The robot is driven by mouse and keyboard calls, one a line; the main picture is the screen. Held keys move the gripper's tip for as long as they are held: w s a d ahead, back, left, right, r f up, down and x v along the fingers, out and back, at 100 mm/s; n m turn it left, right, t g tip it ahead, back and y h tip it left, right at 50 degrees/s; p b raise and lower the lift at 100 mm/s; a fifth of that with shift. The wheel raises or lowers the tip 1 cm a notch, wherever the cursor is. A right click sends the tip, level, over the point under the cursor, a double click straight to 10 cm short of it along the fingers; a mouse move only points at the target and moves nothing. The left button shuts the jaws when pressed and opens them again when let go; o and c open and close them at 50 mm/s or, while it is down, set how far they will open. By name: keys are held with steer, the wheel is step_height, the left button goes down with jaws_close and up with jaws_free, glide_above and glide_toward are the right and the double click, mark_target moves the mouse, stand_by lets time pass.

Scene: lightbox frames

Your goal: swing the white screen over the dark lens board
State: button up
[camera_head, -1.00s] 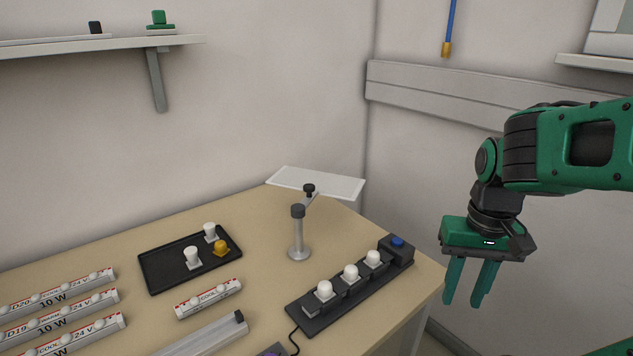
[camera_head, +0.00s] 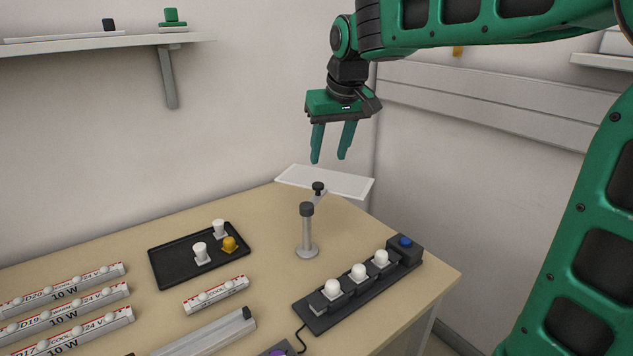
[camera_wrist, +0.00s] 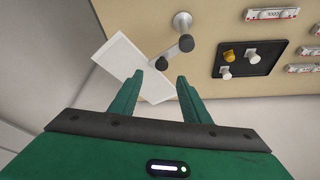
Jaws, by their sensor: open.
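The white screen (camera_head: 325,182) is a flat, pale panel held out behind a grey post (camera_head: 307,232) with a dark top. A short arm with a black knob (camera_head: 318,187) links them. The dark board (camera_head: 350,307) with several white domes and a blue button lies in front and right of the post, with no screen above it. My gripper (camera_head: 330,159) is open and empty, fingers pointing down, above the screen. In the wrist view the screen (camera_wrist: 119,52) is beyond the left finger, and the knob (camera_wrist: 162,62) shows between the fingertips (camera_wrist: 160,78). The dark board is outside that view.
A black tray (camera_head: 168,262) with white and yellow pieces lies left of the post. Several labelled light bars (camera_head: 68,322) lie at the left, and a shorter one (camera_head: 215,294) lies in front of the tray. A wall shelf (camera_head: 90,48) is at upper left.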

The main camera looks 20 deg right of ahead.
mark_target(319, 184)
steer(key=x, duration=1)
steer(key=shift+w+a+f, duration=0.2)
steer(key=shift+w, duration=0.2)
